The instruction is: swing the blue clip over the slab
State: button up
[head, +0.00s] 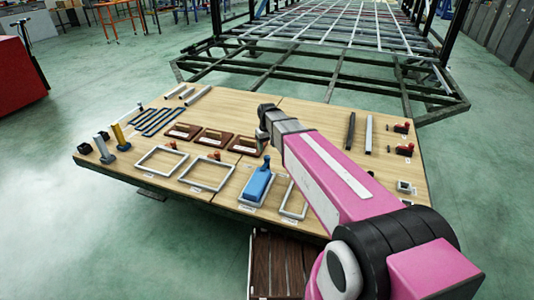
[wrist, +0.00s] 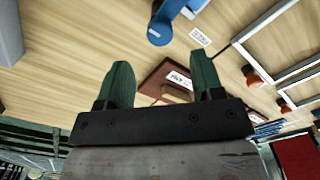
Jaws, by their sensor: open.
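The blue clip (head: 258,186) is a blue piece with a raised upper end, at the white frame near the front middle of the table. In the wrist view its blue arm and round end (wrist: 160,33) show at the top, beyond my fingertips. A brown slab (head: 243,147) with a white label lies behind it; the clip appears beside the slab, not across it. The slab also shows in the wrist view (wrist: 153,84), partly hidden by my fingers. My gripper (wrist: 160,68) is open and empty above the slab. In the head view, my gripper (head: 264,122) is mostly hidden by the wrist.
Two more brown slabs (head: 180,131) lie in the row to the left. Two bars (head: 350,130) and red clamps (head: 402,128) lie right. A dark trailer chassis (head: 300,75) stands behind the table.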

aim_at(267, 157)
notch_tip(267, 157, up, 4)
jog(key=shift+r, duration=0.15)
dwell(0.4)
jog(key=s+d+f+m, duration=0.2)
jog(key=s+d, duration=0.7)
jog(key=s+d+f+m, duration=0.3)
jog(key=s+d, duration=0.6)
jog(key=d, duration=0.1)
jog(key=shift+s+f, duration=0.3)
jog(key=shift+f, duration=0.05)
